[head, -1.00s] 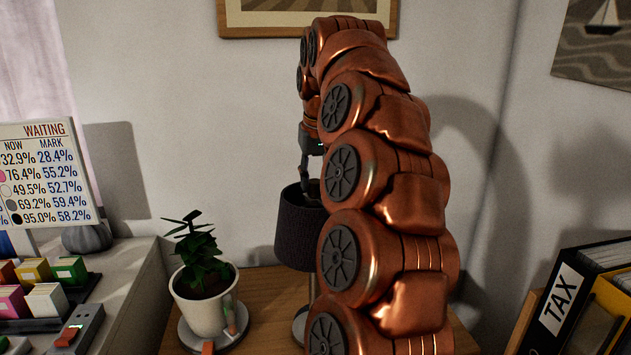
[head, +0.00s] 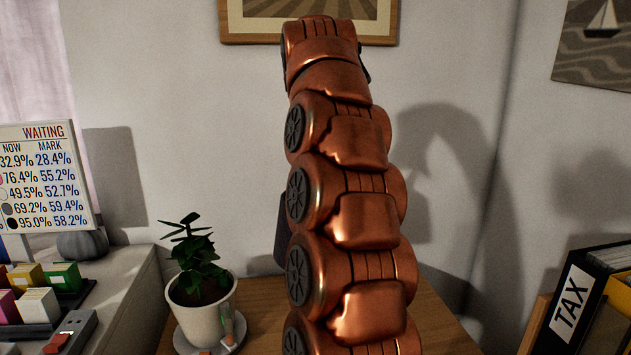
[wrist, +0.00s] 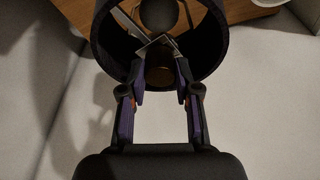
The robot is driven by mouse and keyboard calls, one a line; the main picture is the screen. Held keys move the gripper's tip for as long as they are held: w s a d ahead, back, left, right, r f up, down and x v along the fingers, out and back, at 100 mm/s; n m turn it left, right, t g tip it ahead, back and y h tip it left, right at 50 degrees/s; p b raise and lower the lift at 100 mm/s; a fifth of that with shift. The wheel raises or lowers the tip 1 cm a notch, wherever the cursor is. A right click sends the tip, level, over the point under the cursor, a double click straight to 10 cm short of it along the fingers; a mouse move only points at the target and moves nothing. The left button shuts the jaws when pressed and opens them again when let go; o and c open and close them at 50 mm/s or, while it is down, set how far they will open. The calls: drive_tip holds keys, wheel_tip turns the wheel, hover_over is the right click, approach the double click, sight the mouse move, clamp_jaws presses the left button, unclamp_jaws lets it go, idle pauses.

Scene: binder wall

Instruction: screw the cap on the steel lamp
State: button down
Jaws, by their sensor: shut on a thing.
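The lamp's dark shade (wrist: 214,62) shows in the wrist view as a ring seen from its open end. In the head view only a dark sliver of the shade (head: 283,235) shows beside my arm. My gripper (wrist: 160,72) reaches inside the rim in the wrist view. Its fingers are shut on a small brownish thing (wrist: 160,76), seemingly the cap, mostly hidden between the fingertips. Pale metal strips (wrist: 153,44) cross just beyond the tips. I cannot tell whether the cap touches the lamp's thread. The head view hides my gripper behind my arm.
A potted plant (head: 200,318) on a saucer stands on the wooden table (head: 258,305), left of the lamp. Binders (head: 572,305) stand at the right. A shelf with coloured card boxes (head: 40,304) is at the left. The wall is close behind.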

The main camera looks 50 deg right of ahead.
drive_tip(key=shift+m, duration=0.6)
drive_tip(key=c, duration=0.7)
unclamp_jaws()
drive_tip(key=shift+c, duration=0.2)
